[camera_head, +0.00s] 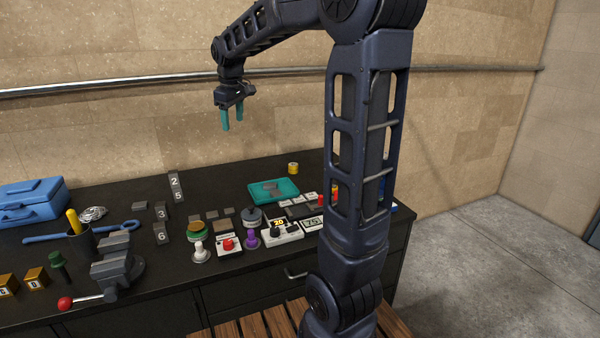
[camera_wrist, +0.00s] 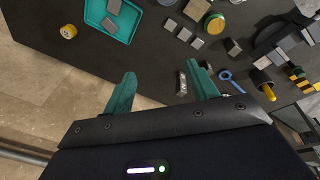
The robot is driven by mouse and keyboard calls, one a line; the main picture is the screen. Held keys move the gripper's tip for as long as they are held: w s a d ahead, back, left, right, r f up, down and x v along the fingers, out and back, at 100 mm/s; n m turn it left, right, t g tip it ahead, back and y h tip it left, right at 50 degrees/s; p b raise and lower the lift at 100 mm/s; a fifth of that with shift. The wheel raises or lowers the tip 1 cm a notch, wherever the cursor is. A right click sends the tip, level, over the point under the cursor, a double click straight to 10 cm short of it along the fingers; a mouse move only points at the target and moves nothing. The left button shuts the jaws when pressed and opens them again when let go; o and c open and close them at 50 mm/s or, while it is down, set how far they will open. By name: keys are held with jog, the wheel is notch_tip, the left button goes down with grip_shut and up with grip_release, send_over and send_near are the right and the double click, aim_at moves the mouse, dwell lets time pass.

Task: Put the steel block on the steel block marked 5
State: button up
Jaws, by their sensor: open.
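My gripper (camera_head: 232,116) is open and empty, high above the back of the dark bench. Its teal fingers also show in the wrist view (camera_wrist: 164,82), spread wide apart. A grey steel block marked 5 (camera_head: 178,196) stands toward the back of the bench, with a face marked 2 (camera_head: 174,181) directly above it in the picture. Blocks marked 3 (camera_head: 161,211) and 6 (camera_head: 161,234) stand nearer the front. Several unmarked grey blocks lie about, one left of the 5 (camera_head: 140,205) and one right of it (camera_head: 211,215). I cannot tell which one the task means.
A teal tray (camera_head: 290,186) holding grey pieces lies to the right, with a yellow spool (camera_head: 293,168) behind it. A vise (camera_head: 113,265), blue wrench (camera_head: 60,236) and blue toolbox (camera_head: 32,202) are on the left. Button boxes (camera_head: 229,245) line the front. A wall pipe (camera_head: 120,84) runs behind.

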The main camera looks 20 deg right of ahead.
jog(key=s+d+f+m, duration=0.2)
jog(key=s+d+m, duration=0.1)
jog(key=s, duration=0.6)
jog(key=s+d+f+m+t, duration=0.1)
jog(key=s+d+f+m, duration=0.2)
jog(key=s, duration=0.7)
jog(key=s+d+f+m+t, duration=0.1)
jog(key=s+d+f+m, duration=0.1)
jog(key=s+d, duration=0.3)
jog(key=s+f, duration=0.1)
jog(key=s, duration=0.3)
jog(key=shift+s+d+f+m, duration=0.15)
jog(key=shift+f+m, duration=0.05)
jog(key=shift+m, duration=0.2)
